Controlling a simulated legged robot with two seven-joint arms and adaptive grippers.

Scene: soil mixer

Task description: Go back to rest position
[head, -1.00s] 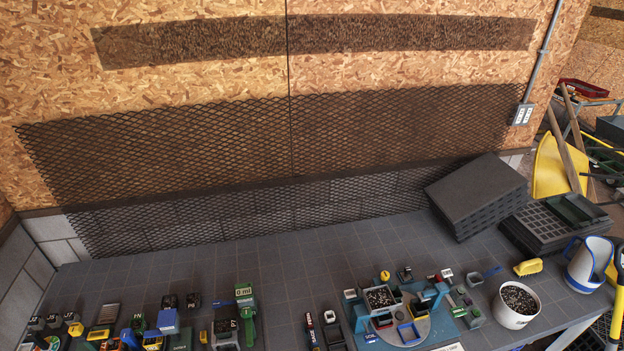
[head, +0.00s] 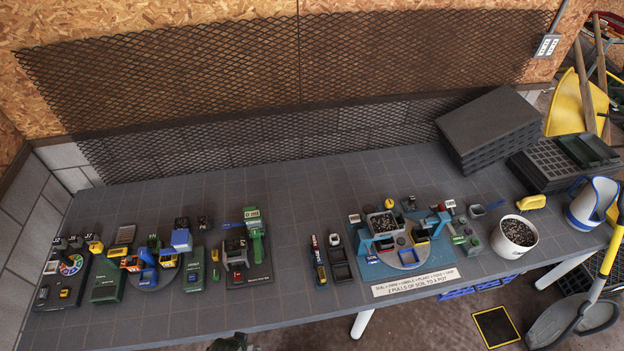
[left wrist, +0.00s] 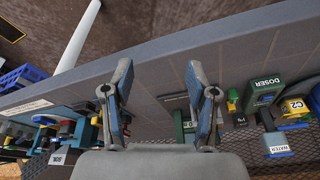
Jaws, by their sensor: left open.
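My left gripper (left wrist: 160,85) shows in the left wrist view with its two blue-grey fingers spread apart. It is open and nothing is between the fingertips. It is in front of the table's edge, and stations on the table show beyond the fingers. In the head view a small dark piece (head: 230,343) pokes in at the bottom edge; I cannot tell for sure whether it is part of my gripper. My right gripper is in neither view.
The grey table (head: 290,195) holds a soil station (head: 410,255) right of centre, a white soil pot (head: 514,237), a blue-handled jug (head: 593,203), black trays (head: 490,130) and several small devices at left. The back middle of the table is clear.

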